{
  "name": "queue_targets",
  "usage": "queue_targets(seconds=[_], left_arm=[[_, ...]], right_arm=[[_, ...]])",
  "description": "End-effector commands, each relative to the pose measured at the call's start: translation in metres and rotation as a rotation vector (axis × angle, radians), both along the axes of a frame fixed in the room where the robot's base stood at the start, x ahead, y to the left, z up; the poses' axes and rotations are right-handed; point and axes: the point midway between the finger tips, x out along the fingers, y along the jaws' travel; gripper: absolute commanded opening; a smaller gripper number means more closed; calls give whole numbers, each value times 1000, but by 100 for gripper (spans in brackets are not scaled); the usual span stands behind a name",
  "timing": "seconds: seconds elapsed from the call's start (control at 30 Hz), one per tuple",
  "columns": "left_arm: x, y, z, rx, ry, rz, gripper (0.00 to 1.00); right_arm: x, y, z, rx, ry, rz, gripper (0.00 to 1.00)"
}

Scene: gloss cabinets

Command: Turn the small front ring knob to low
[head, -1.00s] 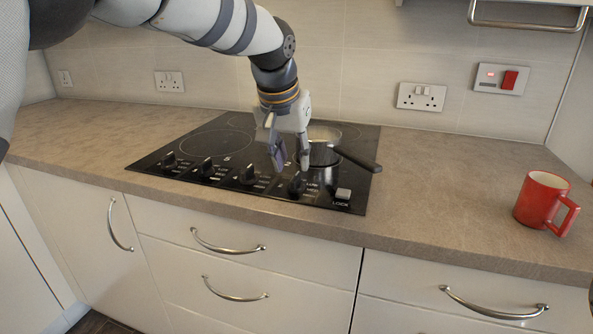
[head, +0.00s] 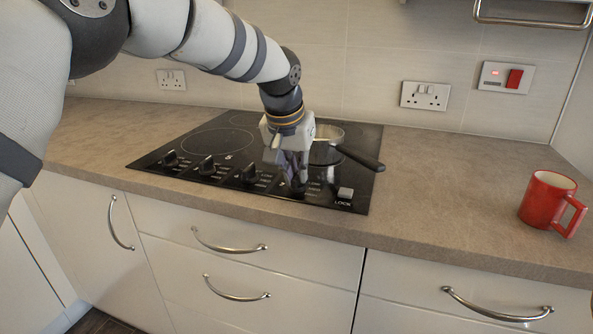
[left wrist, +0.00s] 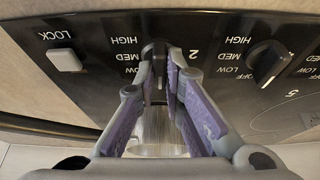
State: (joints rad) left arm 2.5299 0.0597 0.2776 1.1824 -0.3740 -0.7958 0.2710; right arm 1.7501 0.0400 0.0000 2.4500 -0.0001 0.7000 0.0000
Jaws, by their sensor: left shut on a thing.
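The cooktop (head: 225,143) is black glass with a row of black knobs along its front edge. My left gripper (head: 296,184) points down at the rightmost knob, beside the lock button. In the left wrist view my left gripper (left wrist: 160,85) has its purple-padded fingers on either side of that black knob (left wrist: 154,48), shut on it. HIGH, MED and a 2 are printed around it, upside down in this view. The fingers hide much of the knob, so I cannot tell its setting.
A neighbouring knob (left wrist: 268,62) is close by. The lock button (head: 345,193) is to the right. A pan with a black handle (head: 360,158) stands behind the gripper. A red mug (head: 545,203) is far right; the counter between is clear.

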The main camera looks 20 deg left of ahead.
Motion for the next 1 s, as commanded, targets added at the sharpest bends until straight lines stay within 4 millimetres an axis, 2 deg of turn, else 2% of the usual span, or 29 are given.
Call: queue_targets(seconds=[0.27,0.7,1.0], left_arm=[[0,1,0,-4,1,-115,0],[1,3,-3,-4,4,-459,0],[2,3,-3,-1,4,-621,0]], right_arm=[[2,0,2,0,-6,0,40],[-4,0,-4,0,16,0,40],[-11,0,-10,0,37,0,40]])
